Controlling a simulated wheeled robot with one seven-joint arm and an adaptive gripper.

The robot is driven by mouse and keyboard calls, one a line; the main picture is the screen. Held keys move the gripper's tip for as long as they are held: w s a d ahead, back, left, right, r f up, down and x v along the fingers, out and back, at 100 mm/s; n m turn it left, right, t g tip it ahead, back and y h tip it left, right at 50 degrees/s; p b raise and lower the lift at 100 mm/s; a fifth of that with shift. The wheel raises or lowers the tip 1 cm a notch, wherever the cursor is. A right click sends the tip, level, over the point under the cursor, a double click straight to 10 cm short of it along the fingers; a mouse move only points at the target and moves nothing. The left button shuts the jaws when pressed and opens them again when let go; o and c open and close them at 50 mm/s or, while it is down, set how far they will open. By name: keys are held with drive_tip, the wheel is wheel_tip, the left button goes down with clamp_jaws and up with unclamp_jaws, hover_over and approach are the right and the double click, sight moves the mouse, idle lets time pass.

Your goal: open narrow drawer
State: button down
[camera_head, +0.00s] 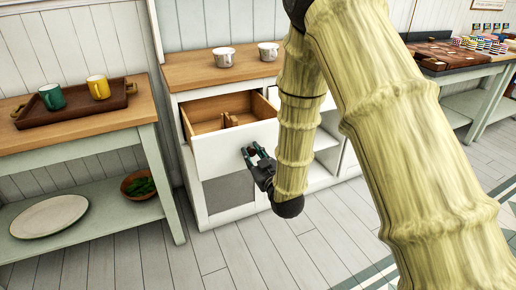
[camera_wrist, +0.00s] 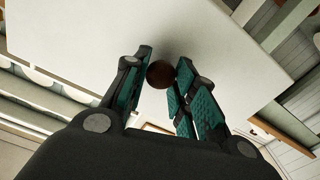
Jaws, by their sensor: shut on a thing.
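The narrow drawer (camera_head: 232,146) in the white cabinet stands partly open in the head view, its wooden inside and a divider showing. Its white front fills much of the wrist view (camera_wrist: 80,35). A round dark brown knob (camera_wrist: 160,74) sits on that front. My gripper (camera_head: 254,153) is at the drawer front, and in the wrist view its teal-padded fingers (camera_wrist: 162,78) are shut on the knob, one on each side. In the head view the knob is mostly hidden by the fingers.
Two white cups (camera_head: 224,57) stand on the cabinet's wooden top (camera_head: 190,74). A side table at left (camera_head: 70,127) bears a tray with a green and a yellow mug; its lower shelf holds a plate and a bowl. Plank floor (camera_head: 225,265) in front is clear.

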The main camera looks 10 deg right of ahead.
drive_tip(key=shift+s+d, duration=0.15)
drive_tip(key=shift+s, duration=0.4)
drive_tip(key=c, duration=1.1)
unclamp_jaws()
drive_tip(key=shift+c, duration=0.2)
drive_tip(key=v, duration=1.2)
